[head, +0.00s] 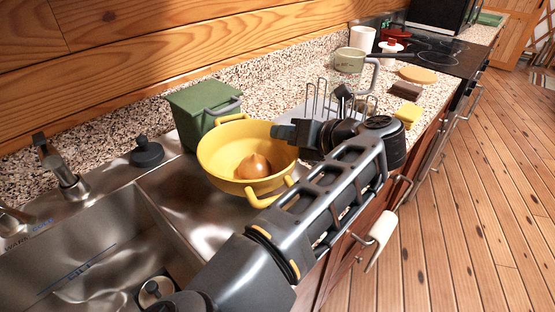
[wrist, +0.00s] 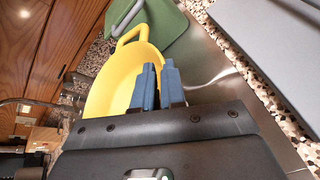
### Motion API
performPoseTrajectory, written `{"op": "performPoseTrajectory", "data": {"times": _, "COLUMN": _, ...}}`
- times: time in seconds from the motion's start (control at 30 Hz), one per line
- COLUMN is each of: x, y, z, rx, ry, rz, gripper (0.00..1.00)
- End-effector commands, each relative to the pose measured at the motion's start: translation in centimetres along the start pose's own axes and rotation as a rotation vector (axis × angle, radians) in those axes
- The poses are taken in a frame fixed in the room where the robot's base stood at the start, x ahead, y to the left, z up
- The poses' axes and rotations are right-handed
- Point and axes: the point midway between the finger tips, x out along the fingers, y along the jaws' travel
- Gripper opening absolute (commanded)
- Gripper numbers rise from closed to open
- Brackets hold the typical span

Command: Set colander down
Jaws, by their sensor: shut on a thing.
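The yellow colander (head: 218,160) has two loop handles and is upright over the steel drainboard beside the sink basin. A brown-orange rounded thing with a pointed top (head: 253,167) lies in it. My gripper (head: 284,132) comes in from the right and is shut on the colander's right rim. In the wrist view, the blue fingers (wrist: 158,88) stand at the edge of the colander (wrist: 112,87), with one loop handle beyond. I cannot tell whether the colander's base touches the drainboard, as its underside is hidden.
A green lidded bin (head: 203,110) stands right behind the colander. The sink basin (head: 100,250) is at left, with a faucet (head: 62,180) and a black-knobbed thing (head: 147,152). A wire rack (head: 330,105), a pale green pot (head: 350,60) and a brown block (head: 405,91) are on the speckled counter.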

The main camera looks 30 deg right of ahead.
Motion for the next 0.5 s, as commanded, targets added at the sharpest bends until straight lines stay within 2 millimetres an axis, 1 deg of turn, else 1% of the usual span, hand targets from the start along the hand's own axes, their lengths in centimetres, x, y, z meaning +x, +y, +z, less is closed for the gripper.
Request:
{"op": "performPoseTrajectory", "data": {"times": 0.03, "x": 0.7, "y": 0.1, "z": -0.6, "rx": -0.001, "ry": -0.001, "rz": 0.003, "gripper": 0.00}}
{"op": "performPoseTrajectory", "data": {"times": 0.07, "x": 0.9, "y": 0.2, "z": -0.7, "rx": -0.001, "ry": -0.001, "rz": 0.003, "gripper": 0.00}}
{"op": "performPoseTrajectory", "data": {"times": 0.23, "x": 1.3, "y": 0.4, "z": -0.8, "rx": 0.000, "ry": -0.002, "rz": 0.001, "gripper": 0.00}}
{"op": "performPoseTrajectory", "data": {"times": 0.37, "x": 1.6, "y": -0.1, "z": -1.6, "rx": 0.000, "ry": -0.001, "rz": 0.000, "gripper": 0.00}}
{"op": "performPoseTrajectory", "data": {"times": 0.5, "x": 2.3, "y": -1.1, "z": -3.0, "rx": 0.000, "ry": -0.001, "rz": 0.001, "gripper": 0.00}}
